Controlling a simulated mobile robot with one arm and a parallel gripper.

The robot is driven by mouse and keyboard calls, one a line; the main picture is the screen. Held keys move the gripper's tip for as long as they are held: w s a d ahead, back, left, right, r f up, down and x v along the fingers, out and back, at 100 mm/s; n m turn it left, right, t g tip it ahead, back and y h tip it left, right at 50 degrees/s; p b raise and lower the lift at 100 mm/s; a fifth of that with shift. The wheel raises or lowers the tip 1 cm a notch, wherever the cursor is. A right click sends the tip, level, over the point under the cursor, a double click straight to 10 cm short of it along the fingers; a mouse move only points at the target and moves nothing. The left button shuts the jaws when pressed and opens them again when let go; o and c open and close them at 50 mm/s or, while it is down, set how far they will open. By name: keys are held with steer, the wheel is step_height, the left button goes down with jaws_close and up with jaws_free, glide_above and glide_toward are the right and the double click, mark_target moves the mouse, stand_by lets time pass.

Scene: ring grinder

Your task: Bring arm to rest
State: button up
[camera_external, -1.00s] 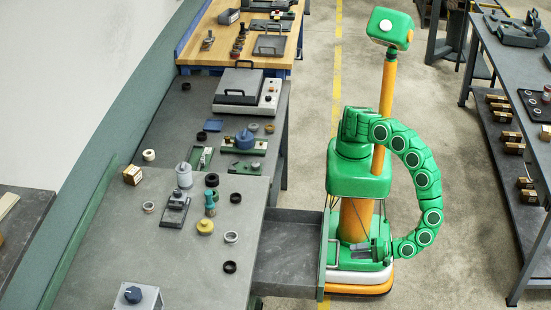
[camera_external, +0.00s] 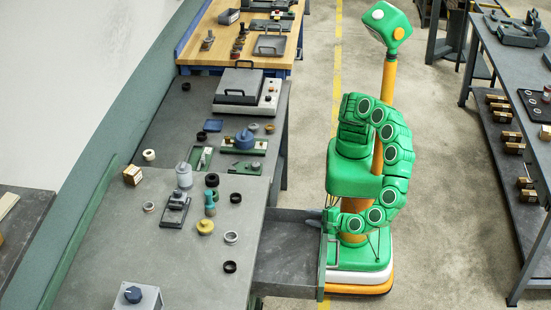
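My gripper (camera_external: 318,222) is at the end of my green arm, low and beside the front of the open drawer (camera_external: 290,250). It points left toward the drawer's far front corner. Its grey fingers are small and partly hidden by my arm's last links, so I cannot tell whether they are open or shut, or whether they touch the drawer. I see nothing held in it. My arm curls from the shoulder out to the right, down and back to the left in front of my column.
The grey workbench (camera_external: 115,235) to the left holds several rings, a yellow piece (camera_external: 205,227) and a small fixture (camera_external: 174,210). A wooden bench (camera_external: 225,45) stands behind it. A dark rack table (camera_external: 500,70) stands at the right.

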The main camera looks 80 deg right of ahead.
steer(key=w+d+r+m+g+h, duration=0.25)
steer(key=w+d+r+m, duration=0.2)
steer(key=w+d, duration=0.25)
steer(key=w+d+r+m+g+h, duration=0.2)
steer(key=w+d+r+m+g, duration=0.1)
steer(key=w+d+m, duration=0.4)
steer(key=w+d+r+m+g, duration=0.3)
steer(key=d+m+g, duration=0.15)
steer(key=d, duration=0.45)
steer(key=w+d+r+m+g, duration=0.25)
steer(key=d+m, duration=0.35)
steer(key=d, duration=0.3)
steer(key=s+d+r+m+g+y, duration=0.1)
steer(key=s+d+m+g+y, duration=0.15)
steer(key=d+m, duration=0.35)
steer(key=s+d+r+m+g+y, duration=0.1)
steer(key=s+d+r+m+g, duration=0.15)
steer(key=d, duration=0.55)
steer(key=s+d+m+t+y, duration=0.1)
steer(key=s+d+m+y, duration=0.1)
steer(key=s+m, duration=0.4)
steer(key=s+d+m+t+y, duration=0.1)
steer(key=s+d+m+y, duration=0.2)
steer(key=s+m+y, duration=0.2)
steer(key=shift+s+d+r+m, duration=0.3)
steer(key=shift+s+m, duration=0.8)
steer(key=shift+m, duration=0.95)
